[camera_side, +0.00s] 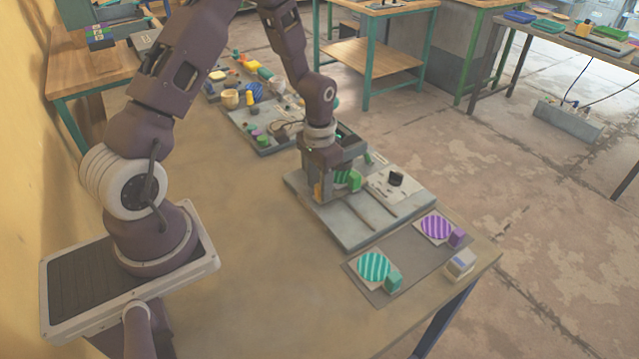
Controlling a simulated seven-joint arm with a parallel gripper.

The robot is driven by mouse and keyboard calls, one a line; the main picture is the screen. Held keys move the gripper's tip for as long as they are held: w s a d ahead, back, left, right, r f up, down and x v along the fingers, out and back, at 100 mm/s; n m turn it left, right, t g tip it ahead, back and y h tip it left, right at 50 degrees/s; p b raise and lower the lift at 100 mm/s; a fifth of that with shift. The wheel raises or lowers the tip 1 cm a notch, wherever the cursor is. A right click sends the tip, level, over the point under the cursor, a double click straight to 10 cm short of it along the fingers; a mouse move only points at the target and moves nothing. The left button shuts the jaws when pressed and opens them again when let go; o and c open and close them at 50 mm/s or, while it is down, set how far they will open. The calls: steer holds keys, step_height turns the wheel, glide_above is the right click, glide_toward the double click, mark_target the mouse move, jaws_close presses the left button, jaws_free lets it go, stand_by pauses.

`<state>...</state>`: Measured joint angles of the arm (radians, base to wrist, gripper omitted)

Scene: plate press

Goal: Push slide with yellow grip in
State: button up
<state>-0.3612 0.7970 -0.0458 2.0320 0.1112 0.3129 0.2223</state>
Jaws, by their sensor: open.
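The plate press stands on a grey base plate (350,238) near the middle of the table. My gripper (326,170) points down at the press and covers much of it. It is open, and its fingertips are hard to make out. A small orange-yellow part (318,190), which looks like the slide's yellow grip, shows at the left of the press just below my gripper. I cannot tell whether they touch. A green striped disc (341,182) with a green block (354,181) sits to its right. The slide itself is mostly hidden.
In front, a dark mat (405,262) holds a teal striped disc (373,267) and a purple striped disc (435,227), each with a block. A pale block (460,265) stands at the right edge. A cluttered tray (262,146) lies behind. The table's left is clear.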

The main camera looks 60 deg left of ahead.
step_height(320, 180, up, 7)
steer(key=shift+r, duration=0.1)
steer(key=shift+r, duration=0.1)
steer(key=s+d+r+t, duration=0.1)
steer(key=s+d+r, duration=0.3)
steer(key=r, duration=0.4)
steer(key=s+d+r+t, duration=0.2)
steer(key=s+d+r, duration=0.15)
steer(key=r, duration=0.45)
steer(key=s+d+r+t, duration=0.1)
steer(key=s+d+r, duration=0.1)
steer(key=s, duration=0.4)
steer(key=s+d+r+t, duration=0.1)
steer(key=s+d+r, duration=0.1)
steer(key=s, duration=0.5)
steer(key=shift+d+r+t, duration=0.15)
steer(key=shift+r+t, duration=0.15)
steer(key=shift+r, duration=0.15)
